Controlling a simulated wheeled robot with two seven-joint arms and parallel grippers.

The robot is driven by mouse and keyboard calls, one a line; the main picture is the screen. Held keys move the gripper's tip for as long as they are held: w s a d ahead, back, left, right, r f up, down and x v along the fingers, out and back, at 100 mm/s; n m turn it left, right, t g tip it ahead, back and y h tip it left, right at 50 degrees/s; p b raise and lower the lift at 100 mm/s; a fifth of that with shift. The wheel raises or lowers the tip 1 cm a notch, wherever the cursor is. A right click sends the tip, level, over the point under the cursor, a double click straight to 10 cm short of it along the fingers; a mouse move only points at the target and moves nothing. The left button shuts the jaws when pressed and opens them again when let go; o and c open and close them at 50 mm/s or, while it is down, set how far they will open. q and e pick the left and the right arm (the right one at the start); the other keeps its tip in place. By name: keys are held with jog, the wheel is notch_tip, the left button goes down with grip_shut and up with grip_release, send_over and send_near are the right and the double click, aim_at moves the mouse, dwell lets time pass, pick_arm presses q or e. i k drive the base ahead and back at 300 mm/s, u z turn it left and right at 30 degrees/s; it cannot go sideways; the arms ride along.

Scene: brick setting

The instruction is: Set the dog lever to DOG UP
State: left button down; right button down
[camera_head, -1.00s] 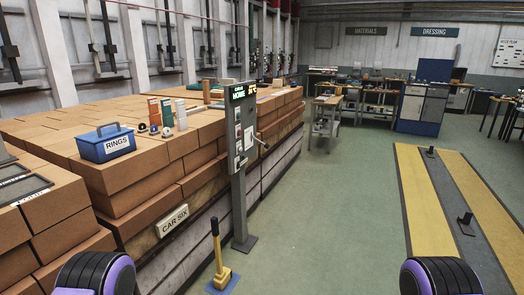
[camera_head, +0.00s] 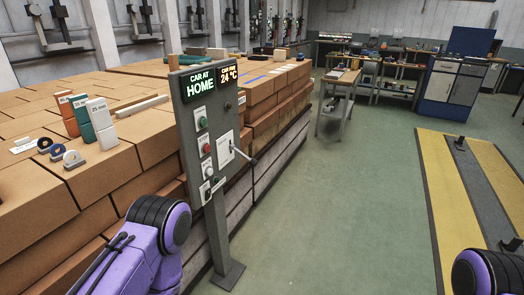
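A grey control post (camera_head: 188,110) stands beside the brick stack, its display reading CAR AT HOME and 24 °C. A lever (camera_head: 242,154) with a dark knob sticks out to the right from a white plate on the post; its labels are too small to read, so I cannot tell its named setting. Green, red and white buttons sit left of it. A yellow-based floor lever from the earlier frame does not show now. Which one is the dog lever is not legible. Parts of both my purple arms show at the bottom, but neither gripper is in view.
Stacked brown bricks (camera_head: 60,190) fill the left, with small boxes (camera_head: 100,123) and rings on top. A small work table (camera_head: 342,77) and a blue-white cabinet (camera_head: 450,85) stand farther back. A yellow-striped floor strip (camera_head: 448,190) lies right. The green floor between is clear.

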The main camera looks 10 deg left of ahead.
aim_at(252, 162)
jog(key=u, duration=0.1)
jog(key=i, duration=1.15)
jog(key=u, duration=0.1)
